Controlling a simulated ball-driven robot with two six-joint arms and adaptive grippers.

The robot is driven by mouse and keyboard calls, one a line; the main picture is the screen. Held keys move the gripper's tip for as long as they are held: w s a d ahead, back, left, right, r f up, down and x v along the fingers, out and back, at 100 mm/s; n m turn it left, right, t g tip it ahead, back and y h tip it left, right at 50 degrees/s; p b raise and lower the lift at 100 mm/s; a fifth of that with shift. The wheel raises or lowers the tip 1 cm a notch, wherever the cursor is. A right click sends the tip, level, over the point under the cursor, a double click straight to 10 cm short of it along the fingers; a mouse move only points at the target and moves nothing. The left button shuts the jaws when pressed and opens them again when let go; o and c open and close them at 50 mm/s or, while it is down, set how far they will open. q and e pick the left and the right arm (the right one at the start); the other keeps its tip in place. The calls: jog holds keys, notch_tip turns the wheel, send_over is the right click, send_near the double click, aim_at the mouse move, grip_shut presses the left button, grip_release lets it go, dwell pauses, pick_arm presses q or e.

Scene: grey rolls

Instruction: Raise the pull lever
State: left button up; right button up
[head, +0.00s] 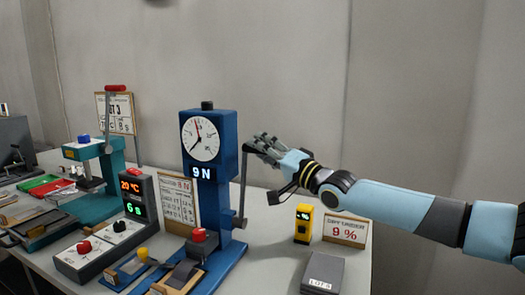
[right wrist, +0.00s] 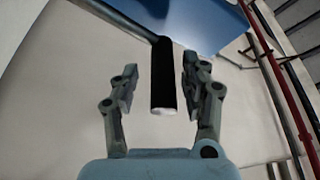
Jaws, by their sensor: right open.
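The blue tester (head: 212,145) has a white dial and a "9 N" readout. Its grey lever (head: 242,190) stands nearly upright along the tester's right side, from a low pivot up to the gripper. My right gripper (head: 262,148) is at the lever's upper end. In the right wrist view the lever's black grip (right wrist: 162,82) lies between the two open fingers (right wrist: 158,85), with a gap visible on both sides. The grip's pale end faces the palm. In the head view my fingers hide most of the grip. My left gripper is not in view.
A yellow meter (head: 303,223), a "9 %" sign (head: 345,230) and a grey box (head: 323,272) stand right of the tester. Left are a control box (head: 104,250) with lit digits and a teal press (head: 95,175) with a red-handled lever. Open air lies above my right arm.

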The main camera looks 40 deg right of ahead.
jog(key=v, duration=1.2)
dwell(0.5)
